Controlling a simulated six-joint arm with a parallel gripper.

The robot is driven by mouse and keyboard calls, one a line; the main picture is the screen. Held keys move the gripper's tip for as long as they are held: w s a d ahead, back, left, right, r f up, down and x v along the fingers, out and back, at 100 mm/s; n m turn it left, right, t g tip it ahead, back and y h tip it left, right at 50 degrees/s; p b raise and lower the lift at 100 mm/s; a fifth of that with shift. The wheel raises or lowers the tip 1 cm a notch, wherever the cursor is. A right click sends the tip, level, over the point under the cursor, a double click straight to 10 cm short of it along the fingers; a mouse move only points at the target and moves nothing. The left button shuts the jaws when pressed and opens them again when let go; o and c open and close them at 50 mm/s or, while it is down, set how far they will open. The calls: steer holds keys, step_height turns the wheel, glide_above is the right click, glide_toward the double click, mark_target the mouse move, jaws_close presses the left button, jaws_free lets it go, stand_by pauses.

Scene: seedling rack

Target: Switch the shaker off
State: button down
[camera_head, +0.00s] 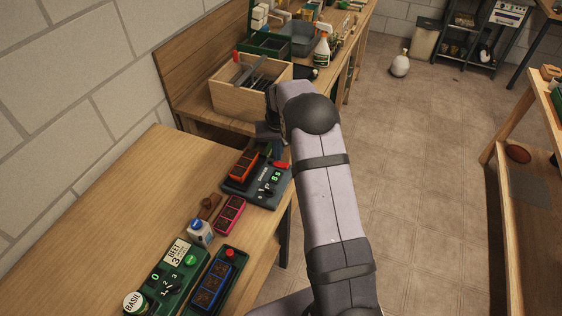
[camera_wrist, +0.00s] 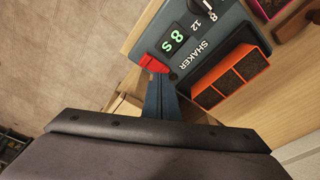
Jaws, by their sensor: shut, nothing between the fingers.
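The shaker (camera_head: 262,197) is a dark slate box near the right edge of the wooden bench. It has an orange-framed tray (camera_head: 243,164) on top and also shows in the wrist view (camera_wrist: 226,20). Its display (camera_wrist: 173,41) is lit green and reads "8 s", beside a dial marked 8 and 12. A red switch (camera_wrist: 153,63) sits at the shaker's edge; it also shows in the head view (camera_head: 281,165). My gripper (camera_wrist: 160,78) is shut and empty, its fingertips right at the red switch. I cannot tell whether they touch it. In the head view my arm hides most of the gripper.
A wooden crate (camera_head: 238,103) stands beyond the shaker. The bench's left part is clear.

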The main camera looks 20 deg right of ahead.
mark_target(277, 163)
steer(key=shift+r+p, duration=1.75)
steer(key=shift+r, duration=1.1)
steer(key=shift+w, duration=0.1)
steer(key=s+f, duration=0.2)
steer(key=s, duration=0.1)
steer(key=s+a+f+g, duration=0.1)
steer(key=s+f, duration=0.1)
steer(key=s, duration=0.1)
steer(key=s+f+g, duration=0.1)
steer(key=s+f, duration=0.1)
steer(key=s, duration=0.1)
steer(key=shift+s+a+f+n, duration=0.25)
steer(key=shift+a+f+n, duration=0.1)
steer(key=shift+a+n, duration=0.05)
steer(key=s+a+r+n+g, duration=0.1)
steer(key=s+a+r, duration=0.25)
steer(key=s, duration=0.95)
steer(key=s+a+r+g, duration=0.2)
steer(key=s+a+r, duration=0.15)
steer(key=s, duration=0.95)
steer(key=shift+w+a+r+n+t+b, duration=0.2)
steer(key=shift+w+a+r+t, duration=0.15)
steer(key=shift+r+t, duration=0.35)
steer(key=shift+w+a+r+n+t+b, duration=0.2)
steer(key=shift+w+r+t, duration=0.2)
steer(key=shift+r, duration=0.5)
steer(key=shift+w+a+r+n+t+b, duration=0.1)
steer(key=shift+w+a+r+n+t, duration=0.15)
steer(key=shift+w+r+t, duration=0.4)
